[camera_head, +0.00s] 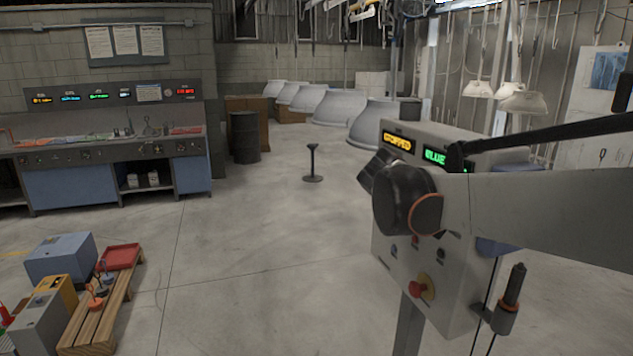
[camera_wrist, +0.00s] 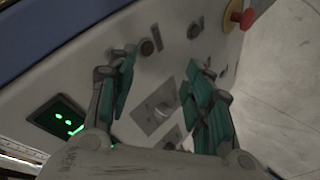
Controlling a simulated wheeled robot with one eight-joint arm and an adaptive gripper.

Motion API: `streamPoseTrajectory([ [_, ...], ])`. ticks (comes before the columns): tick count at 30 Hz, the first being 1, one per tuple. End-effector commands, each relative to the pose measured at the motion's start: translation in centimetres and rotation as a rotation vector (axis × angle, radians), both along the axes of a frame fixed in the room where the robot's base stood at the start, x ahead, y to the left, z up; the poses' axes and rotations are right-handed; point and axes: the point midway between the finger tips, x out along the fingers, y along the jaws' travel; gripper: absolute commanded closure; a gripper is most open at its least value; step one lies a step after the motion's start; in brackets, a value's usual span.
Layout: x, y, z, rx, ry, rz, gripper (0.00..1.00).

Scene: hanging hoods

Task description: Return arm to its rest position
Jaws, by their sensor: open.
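My arm crosses the right side of the head view, in front of a grey control box. My gripper (camera_wrist: 165,92) shows in the wrist view. Its two fingers with green pads are spread apart, with nothing held between them. The control box (camera_head: 396,262) stands on a post and has a yellow display, a green display reading "BLUE" (camera_head: 434,157) and a red button (camera_head: 418,289). In the wrist view the box's panel (camera_wrist: 190,60) lies beyond the fingers, with a switch plate (camera_wrist: 152,110) seen between them. I cannot tell whether the fingers touch it. The head view does not clearly show my fingers.
A workbench (camera_head: 95,185), a dark barrel (camera_head: 244,137) and a small stand (camera_head: 312,165) are farther back. The middle floor is clear.

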Motion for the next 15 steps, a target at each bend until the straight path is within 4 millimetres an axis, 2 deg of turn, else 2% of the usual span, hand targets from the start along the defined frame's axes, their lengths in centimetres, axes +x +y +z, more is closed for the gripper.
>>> streamPoseTrajectory([
  [1, -1.9, -0.2, -0.3, 0.033, 0.010, 0.009, 0.53],
  [8, -9.9, 0.1, -2.8, 0.201, 0.055, 0.066, 0.53],
  [15, -17.9, 1.7, -6.2, 0.374, 0.068, 0.131, 0.53],
])
